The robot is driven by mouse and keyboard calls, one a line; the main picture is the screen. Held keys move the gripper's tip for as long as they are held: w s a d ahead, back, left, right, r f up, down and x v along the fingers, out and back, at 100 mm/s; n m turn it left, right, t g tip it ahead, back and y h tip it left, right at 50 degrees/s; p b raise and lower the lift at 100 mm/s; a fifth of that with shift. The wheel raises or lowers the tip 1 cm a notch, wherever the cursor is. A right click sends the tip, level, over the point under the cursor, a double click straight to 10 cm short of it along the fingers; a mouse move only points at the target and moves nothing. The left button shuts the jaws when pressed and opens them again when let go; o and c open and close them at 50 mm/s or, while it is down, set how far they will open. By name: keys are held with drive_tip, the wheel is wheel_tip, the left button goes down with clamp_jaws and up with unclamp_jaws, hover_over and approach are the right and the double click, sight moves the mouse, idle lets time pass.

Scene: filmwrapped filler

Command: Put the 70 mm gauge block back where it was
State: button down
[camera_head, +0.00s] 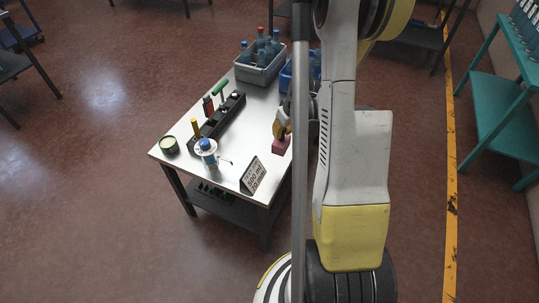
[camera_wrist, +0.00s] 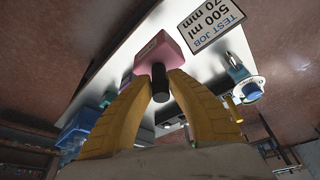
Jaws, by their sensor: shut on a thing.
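My gripper (camera_wrist: 160,90) is shut on a dark round grip (camera_wrist: 160,76) joined to a pink-red block (camera_wrist: 158,50). A small label shows on the block, too small to read, so I cannot confirm its size. In the head view the block (camera_head: 281,145) is near the right edge of the white-topped table (camera_head: 233,172), below my gripper (camera_head: 281,129). I cannot tell whether it touches the tabletop. A long black rack (camera_head: 222,117) stands on the table, with yellow, red and green-handled things at it. A sign (camera_head: 254,175) reads "TEST JOB 500 ml 70 mm" in the wrist view (camera_wrist: 210,23).
A blue-and-white device (camera_head: 207,150) and a round tin (camera_head: 169,145) stand at the table's front left. A grey crate (camera_head: 245,74) of bottles and a blue crate (camera_head: 286,77) are at the back. Clear tabletop lies between rack and block.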

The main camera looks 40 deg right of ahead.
drive_tip(key=s+d+f, duration=0.1)
drive_tip(key=s+d, duration=0.1)
drive_tip(key=d, duration=0.2)
drive_tip(key=shift+w+a+f+b, duration=0.25)
drive_tip(key=shift+w+f+b, duration=0.9)
drive_tip(key=shift+w+f, duration=0.75)
drive_tip(key=shift+w+a+f+b, duration=0.2)
drive_tip(key=shift+w+f+b, duration=0.9)
drive_tip(key=shift+w+f, duration=0.75)
drive_tip(key=shift+w+a+f+b, duration=0.25)
drive_tip(key=shift+w+f+b, duration=0.9)
drive_tip(key=shift+w+f, duration=0.75)
drive_tip(key=shift+f, duration=0.1)
drive_tip(key=shift+f, duration=0.15)
drive_tip(key=c, duration=1.4)
unclamp_jaws()
